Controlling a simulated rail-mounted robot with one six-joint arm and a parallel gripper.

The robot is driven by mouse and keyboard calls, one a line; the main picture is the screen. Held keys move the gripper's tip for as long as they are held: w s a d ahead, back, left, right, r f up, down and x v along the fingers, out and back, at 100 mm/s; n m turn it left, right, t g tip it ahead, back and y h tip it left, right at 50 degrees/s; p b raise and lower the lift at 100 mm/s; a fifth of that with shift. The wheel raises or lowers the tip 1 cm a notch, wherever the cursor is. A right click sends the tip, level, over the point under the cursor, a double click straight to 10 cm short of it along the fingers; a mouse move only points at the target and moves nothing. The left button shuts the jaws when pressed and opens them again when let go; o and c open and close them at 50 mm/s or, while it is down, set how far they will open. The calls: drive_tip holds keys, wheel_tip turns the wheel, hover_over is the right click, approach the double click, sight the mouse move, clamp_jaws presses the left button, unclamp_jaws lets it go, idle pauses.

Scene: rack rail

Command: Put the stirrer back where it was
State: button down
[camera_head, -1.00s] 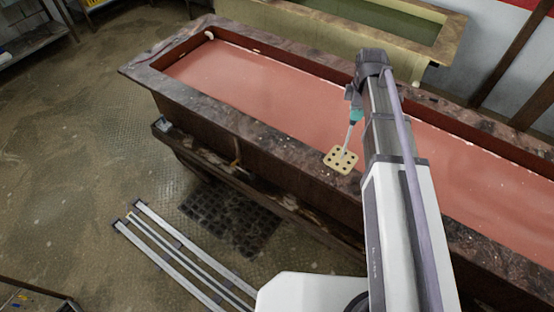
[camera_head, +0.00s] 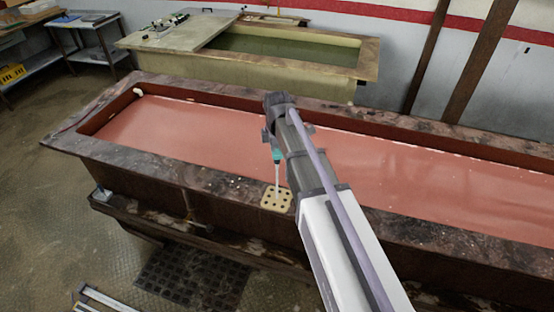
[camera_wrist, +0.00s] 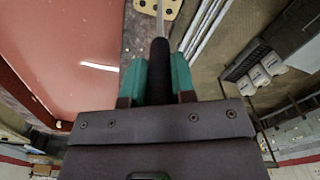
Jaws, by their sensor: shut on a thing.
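The stirrer has a pale yellow square plate (camera_head: 277,199) with several holes, on a thin light rod. My gripper (camera_head: 276,156) is shut on its dark handle. In the wrist view the black stirrer handle (camera_wrist: 160,68) sits between the teal fingers of my gripper (camera_wrist: 158,82), and part of the plate shows at the top edge. The stirrer hangs roughly upright with its plate lowest. In the head view the plate appears over the near rim of the long tank (camera_head: 130,168). I cannot tell its height above that rim.
The tank holds reddish liquid (camera_head: 420,180). A second tank (camera_head: 150,38) with greenish liquid stands behind it, with small items on its left cover. A metal table (camera_head: 95,22) stands at the back left. Brown posts (camera_head: 470,75) rise at the right. A black floor grate (camera_head: 195,275) lies in front.

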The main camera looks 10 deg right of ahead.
drive_tip(key=shift+r, duration=0.1)
drive_tip(key=c, duration=0.9)
unclamp_jaws()
drive_tip(key=shift+c, duration=0.2)
wheel_tip(320, 180, up, 8)
drive_tip(key=p, duration=0.8)
drive_tip(key=s+m, duration=1.7)
drive_tip(key=s, duration=0.3)
wheel_tip(320, 180, down, 21)
drive_tip(key=b, duration=2)
drive_tip(key=shift+w+b, duration=0.4)
